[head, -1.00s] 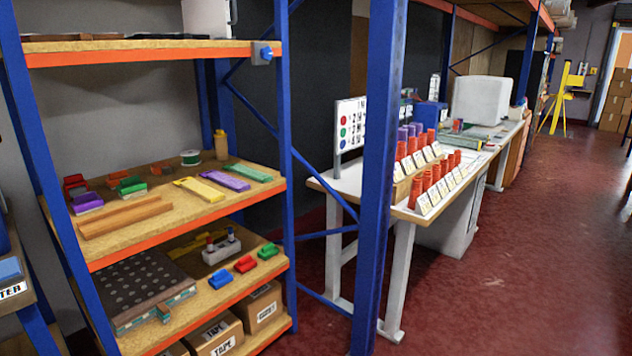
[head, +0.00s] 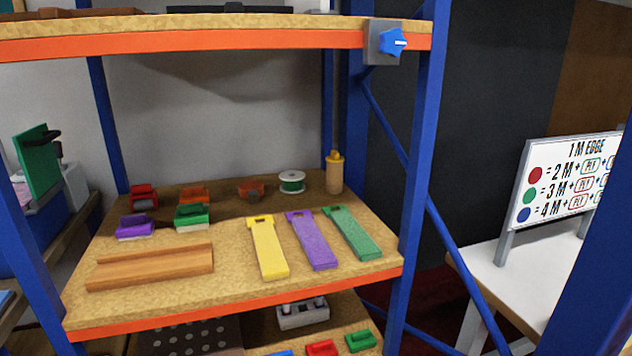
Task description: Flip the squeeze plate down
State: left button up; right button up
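I cannot tell for sure which thing is the squeeze plate. At the left edge of the head view an upright green plate (head: 34,168) with a dark bar near its top stands beside a grey block (head: 75,188). Neither of my grippers is in view.
A blue-posted rack's middle shelf (head: 230,285) holds yellow (head: 268,250), purple (head: 311,242) and green (head: 352,235) flat pieces, a wooden channel (head: 150,268), a spool (head: 291,181) and small coloured blocks. A white sign (head: 567,178) stands on a white table (head: 510,275) at right.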

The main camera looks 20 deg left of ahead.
aim_at(34, 148)
jog(key=u, duration=1.2)
jog(key=i, duration=0.95)
jog(key=u, duration=1.3)
jog(key=k, duration=0.2)
jog(key=u, duration=0.75)
